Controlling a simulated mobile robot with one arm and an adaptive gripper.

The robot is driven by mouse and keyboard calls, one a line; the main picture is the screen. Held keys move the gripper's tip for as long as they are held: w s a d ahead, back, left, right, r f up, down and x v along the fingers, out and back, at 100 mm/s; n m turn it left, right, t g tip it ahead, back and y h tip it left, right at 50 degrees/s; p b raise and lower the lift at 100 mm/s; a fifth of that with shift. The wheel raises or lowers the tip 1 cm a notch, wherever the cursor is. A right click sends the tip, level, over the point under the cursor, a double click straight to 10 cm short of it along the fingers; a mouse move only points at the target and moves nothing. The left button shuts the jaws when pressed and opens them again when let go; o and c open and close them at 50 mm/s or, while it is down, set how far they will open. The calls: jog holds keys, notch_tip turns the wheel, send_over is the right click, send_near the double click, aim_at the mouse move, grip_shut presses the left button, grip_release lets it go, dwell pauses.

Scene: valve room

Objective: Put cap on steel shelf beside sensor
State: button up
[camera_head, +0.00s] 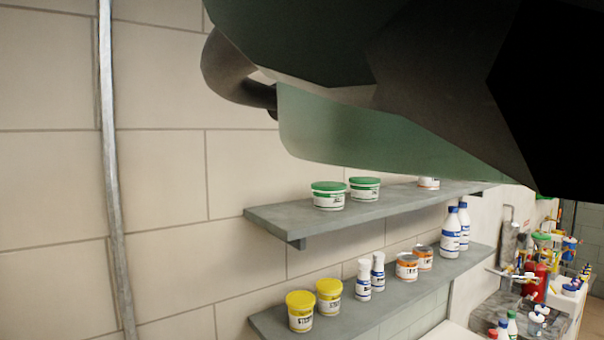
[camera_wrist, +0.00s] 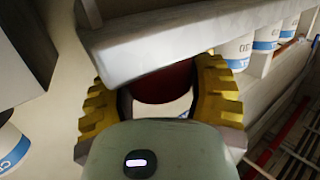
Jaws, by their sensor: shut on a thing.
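In the wrist view, my gripper (camera_wrist: 158,98) has its yellow ridged fingers on both sides of a dark red rounded thing (camera_wrist: 165,84), which looks like the cap. The gripper is shut on it. A pale grey slab (camera_wrist: 185,42) crosses just beyond the fingers and covers part of the red thing; I cannot tell whether they touch. In the head view, the gripper and the cap do not show. An upper grey shelf (camera_head: 285,218) and a lower grey shelf (camera_head: 392,294) are on the wall; I cannot tell which is the steel shelf. I cannot make out the sensor.
Green-lidded tubs (camera_head: 328,196) stand on the upper shelf. Yellow tubs (camera_head: 300,312), small white bottles (camera_head: 363,280) and taller blue-capped bottles (camera_head: 450,235) stand on the lower one. White containers with blue labels (camera_wrist: 238,50) are close beyond the right finger. A cluttered bench lies far right.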

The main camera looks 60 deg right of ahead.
jog(key=shift+f+b, duration=0.2)
jog(key=shift+b, duration=0.1)
jog(key=o, duration=0.8)
jog(key=shift+r, duration=0.15)
